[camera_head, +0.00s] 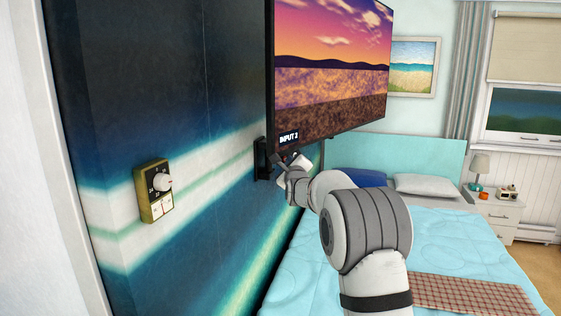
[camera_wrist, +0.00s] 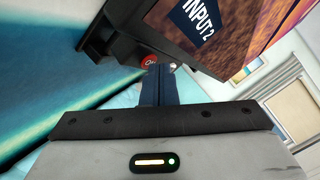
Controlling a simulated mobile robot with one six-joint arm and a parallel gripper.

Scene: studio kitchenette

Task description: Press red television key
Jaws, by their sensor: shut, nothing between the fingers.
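The television (camera_head: 335,75) hangs from the wall on a dark mount, and its lit screen shows a sunset landscape and the label INPUT 2. In the wrist view the television (camera_wrist: 215,25) fills the upper part. The red key (camera_wrist: 149,61), with partly covered white lettering, sits at its lower edge. My gripper (camera_wrist: 160,68) is shut and empty, its fingertips at the key's lower right and overlapping its edge in the picture; I cannot tell whether they touch it. In the head view my gripper (camera_head: 284,163) is just below the television's lower left corner, and the red key is not discernible.
The wall mount (camera_head: 262,160) is close to my gripper on the left. A wall control with a knob (camera_head: 155,190) is further left. A bed (camera_head: 450,245) with a light blue cover lies below and to the right. A nightstand (camera_head: 495,212) with a lamp stands behind.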

